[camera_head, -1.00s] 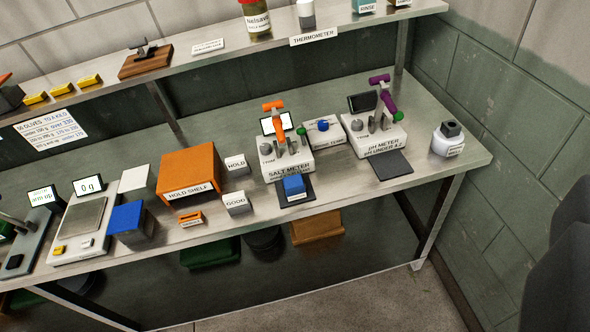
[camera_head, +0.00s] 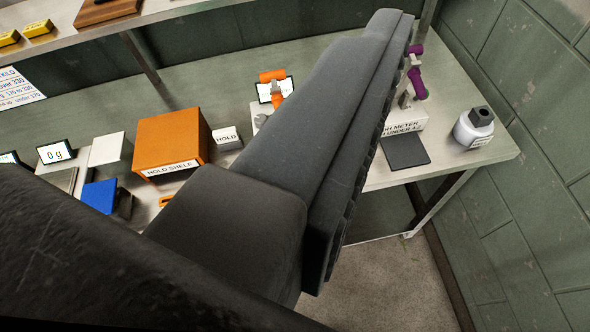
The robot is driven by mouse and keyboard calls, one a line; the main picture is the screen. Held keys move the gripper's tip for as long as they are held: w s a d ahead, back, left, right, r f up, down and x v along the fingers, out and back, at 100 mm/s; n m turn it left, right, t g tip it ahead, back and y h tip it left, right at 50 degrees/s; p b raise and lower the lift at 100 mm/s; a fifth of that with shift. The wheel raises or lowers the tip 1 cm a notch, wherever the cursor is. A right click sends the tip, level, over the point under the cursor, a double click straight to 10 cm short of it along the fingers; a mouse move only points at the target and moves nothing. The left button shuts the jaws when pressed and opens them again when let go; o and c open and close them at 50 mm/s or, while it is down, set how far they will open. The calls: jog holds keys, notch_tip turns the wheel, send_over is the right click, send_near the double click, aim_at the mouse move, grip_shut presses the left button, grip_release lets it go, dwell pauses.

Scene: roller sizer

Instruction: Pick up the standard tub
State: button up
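A white, round tub-like bottle (camera_head: 473,130) with a dark cap stands upright at the right end of the steel bench. Its label is too small to read, so I cannot tell for sure that it is the standard tub. My gripper (camera_head: 340,120) is a large dark shape close to the camera, reaching from the lower left to the top middle, with a ridged right edge. It appears left of the bottle and apart from it in the picture. Its finger gap is not visible, and nothing shows held. It hides most of the salt meter and the bench middle.
The pH meter (camera_head: 405,122) with a purple probe and dark pad (camera_head: 405,151) stands between my gripper and the bottle. An orange hold shelf (camera_head: 172,140), blue block (camera_head: 99,196) and scale display (camera_head: 57,152) are at left. A block wall (camera_head: 535,110) borders the right.

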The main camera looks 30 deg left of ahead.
jog(key=shift+o, duration=1.4)
jog(key=w+d+f+n+g+p, duration=0.1)
jog(key=w+f+p, duration=0.1)
jog(key=w+f, duration=0.9)
jog(key=shift+f, duration=0.6)
jog(key=w+a+f+n+g+y+p, duration=0.1)
jog(key=w+a+f+n, duration=0.15)
jog(key=f, duration=0.55)
jog(key=w+a+f+n+y+p, duration=0.1)
jog(key=a+f+y, duration=0.15)
jog(key=f, duration=0.65)
jog(key=w+a+f+n+g+y+p, duration=0.1)
jog(key=w+a+f, duration=0.15)
jog(key=f, duration=0.55)
jog(key=s+a+f+n+y+p, duration=0.1)
jog(key=s+a+f+y, duration=0.25)
jog(key=a+f, duration=0.5)
jog(key=shift+g, duration=0.4)
jog(key=x, duration=0.7)
jog(key=shift+s+a+f, duration=0.1)
jog(key=shift+s+f, duration=0.05)
jog(key=shift+x, duration=2.65)
jog(key=c, duration=1.2)
